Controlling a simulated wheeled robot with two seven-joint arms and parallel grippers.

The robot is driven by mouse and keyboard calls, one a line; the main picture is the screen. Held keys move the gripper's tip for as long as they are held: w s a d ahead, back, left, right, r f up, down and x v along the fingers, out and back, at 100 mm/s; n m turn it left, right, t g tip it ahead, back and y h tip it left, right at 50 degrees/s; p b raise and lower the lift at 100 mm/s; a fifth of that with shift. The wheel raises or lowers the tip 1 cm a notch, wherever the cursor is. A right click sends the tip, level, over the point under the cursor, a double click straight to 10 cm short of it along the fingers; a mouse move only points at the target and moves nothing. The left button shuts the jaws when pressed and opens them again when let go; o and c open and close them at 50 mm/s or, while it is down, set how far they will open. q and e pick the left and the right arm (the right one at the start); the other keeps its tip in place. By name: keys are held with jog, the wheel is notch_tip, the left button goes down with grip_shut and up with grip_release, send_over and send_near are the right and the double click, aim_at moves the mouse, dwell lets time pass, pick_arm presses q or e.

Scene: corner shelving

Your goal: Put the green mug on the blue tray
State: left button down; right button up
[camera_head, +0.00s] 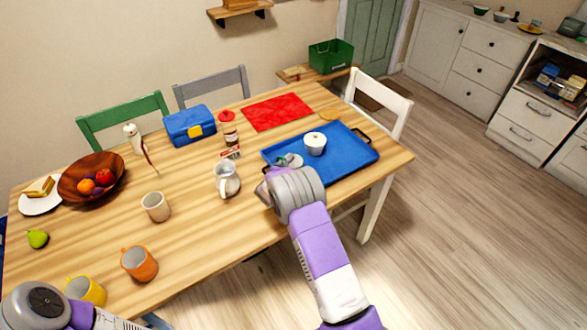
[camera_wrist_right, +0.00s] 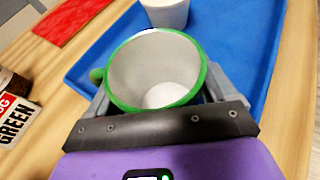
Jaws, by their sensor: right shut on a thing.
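The green mug (camera_wrist_right: 190,98), pale inside with a green rim, is between the fingers of my right gripper (camera_wrist_right: 160,85) in the right wrist view. Its handle points left. In the head view only a small part of the mug (camera_head: 291,159) shows past my right gripper (camera_head: 280,170), which is shut on it. The mug is at the left near part of the blue tray (camera_head: 345,158); I cannot tell whether it touches the tray. The tray also shows in the wrist view (camera_wrist_right: 235,40). My left arm is at the lower left, its gripper out of view.
A white cup (camera_head: 315,144) stands on the tray, just beyond the mug. A silver jug (camera_head: 227,180), a red-lidded jar (camera_head: 228,128) and a small labelled box (camera_head: 231,154) stand left of the tray. The tray's right part is clear.

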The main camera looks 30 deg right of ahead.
jog(key=shift+f, duration=0.15)
jog(key=o, duration=1.1)
jog(key=shift+c, duration=0.2)
jog(key=shift+r, duration=0.2)
jog(key=shift+s+a+r, duration=0.2)
jog(key=shift+a, duration=0.1)
jog(key=p+v, duration=0.2)
jog(key=v, duration=0.9)
